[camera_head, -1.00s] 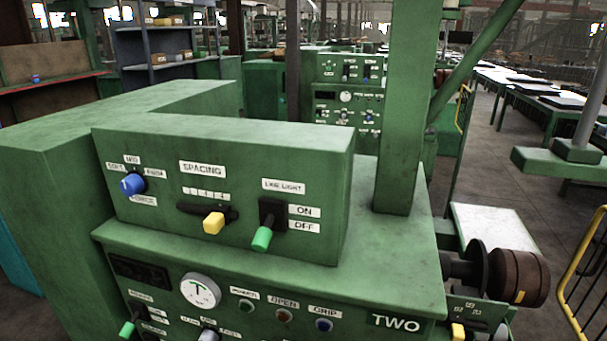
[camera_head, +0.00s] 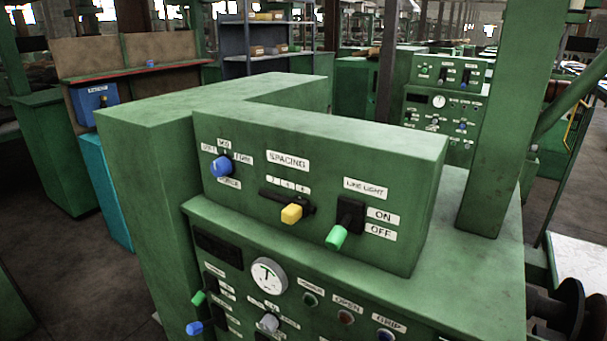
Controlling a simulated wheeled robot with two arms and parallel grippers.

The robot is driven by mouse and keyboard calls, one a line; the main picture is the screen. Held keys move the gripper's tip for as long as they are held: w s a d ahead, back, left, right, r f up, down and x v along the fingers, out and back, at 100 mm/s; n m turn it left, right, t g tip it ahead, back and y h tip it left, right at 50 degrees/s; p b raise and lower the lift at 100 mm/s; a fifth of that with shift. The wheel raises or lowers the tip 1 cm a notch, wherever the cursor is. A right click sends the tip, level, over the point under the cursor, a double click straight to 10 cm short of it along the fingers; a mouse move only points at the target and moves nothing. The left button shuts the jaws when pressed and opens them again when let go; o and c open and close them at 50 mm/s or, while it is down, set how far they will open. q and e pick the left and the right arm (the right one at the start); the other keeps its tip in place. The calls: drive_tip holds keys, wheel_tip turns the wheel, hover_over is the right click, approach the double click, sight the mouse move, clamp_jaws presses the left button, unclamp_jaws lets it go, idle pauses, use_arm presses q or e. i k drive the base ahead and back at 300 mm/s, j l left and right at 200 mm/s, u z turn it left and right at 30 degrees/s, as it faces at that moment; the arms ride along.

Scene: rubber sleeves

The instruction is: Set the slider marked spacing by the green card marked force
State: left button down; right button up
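The slider marked spacing has a yellow knob (camera_head: 291,214) at the right part of its dark slot, on the upper box of the green machine (camera_head: 330,150). The white label SPACING (camera_head: 288,161) is above it, with a row of small scale marks between. A blue rotary knob (camera_head: 221,167) is left of it, with small labels around it; the label below it is too blurred to read surely. I cannot make out a green card marked force. Neither of my grippers is in view.
A green-tipped switch (camera_head: 337,237) beside ON and OFF labels is right of the slider. A round gauge (camera_head: 268,275) and several buttons are on the lower panel. A green post (camera_head: 497,120) rises at the right. Open floor (camera_head: 85,270) shows at the left.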

sight(297, 210)
drive_tip(key=k+l+u, duration=0.2)
drive_tip(key=k+u, duration=0.15)
drive_tip(key=k, duration=0.25)
drive_tip(key=k+l+z, duration=0.2)
drive_tip(key=z, duration=0.25)
drive_tip(key=k, duration=0.05)
